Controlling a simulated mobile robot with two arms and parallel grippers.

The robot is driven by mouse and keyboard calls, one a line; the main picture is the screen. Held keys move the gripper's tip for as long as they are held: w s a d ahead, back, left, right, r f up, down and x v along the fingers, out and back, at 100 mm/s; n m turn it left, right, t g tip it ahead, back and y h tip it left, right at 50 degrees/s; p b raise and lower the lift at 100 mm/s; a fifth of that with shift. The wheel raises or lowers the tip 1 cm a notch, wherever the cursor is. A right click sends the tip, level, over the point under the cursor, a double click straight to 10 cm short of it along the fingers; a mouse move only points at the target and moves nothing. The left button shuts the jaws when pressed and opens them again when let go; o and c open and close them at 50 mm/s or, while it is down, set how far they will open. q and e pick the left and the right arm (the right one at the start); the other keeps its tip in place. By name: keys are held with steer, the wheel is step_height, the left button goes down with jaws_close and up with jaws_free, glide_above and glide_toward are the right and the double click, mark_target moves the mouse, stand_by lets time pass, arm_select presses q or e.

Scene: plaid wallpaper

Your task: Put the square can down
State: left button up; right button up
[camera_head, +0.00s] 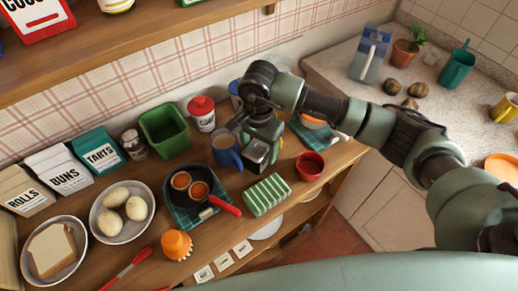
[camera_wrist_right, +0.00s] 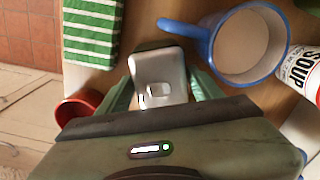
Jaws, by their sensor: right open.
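The square can (camera_head: 256,154) has a silver top with a pull tab. It stands on the wooden counter beside the blue mug (camera_head: 226,152), and it also shows in the wrist view (camera_wrist_right: 158,72). My right gripper (camera_head: 262,140) is over it, with its green fingers (camera_wrist_right: 162,92) open on either side of the can. Whether a finger still touches the can is hard to tell. The can's lower part is partly hidden. My left gripper is in neither view.
A green striped block (camera_head: 267,194) and a red bowl (camera_head: 309,166) are close in front and to the right. A pan (camera_head: 176,172) with a red handle (camera_head: 224,205) lies to the left. A soup can (camera_wrist_right: 300,72) is beyond the mug.

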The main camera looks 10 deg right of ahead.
mark_target(258, 147)
steer(key=shift+f, duration=1.4)
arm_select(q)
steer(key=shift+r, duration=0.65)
arm_select(e)
steer(key=shift+w+a, duration=0.1)
jaws_close()
steer(key=shift+r, duration=0.1)
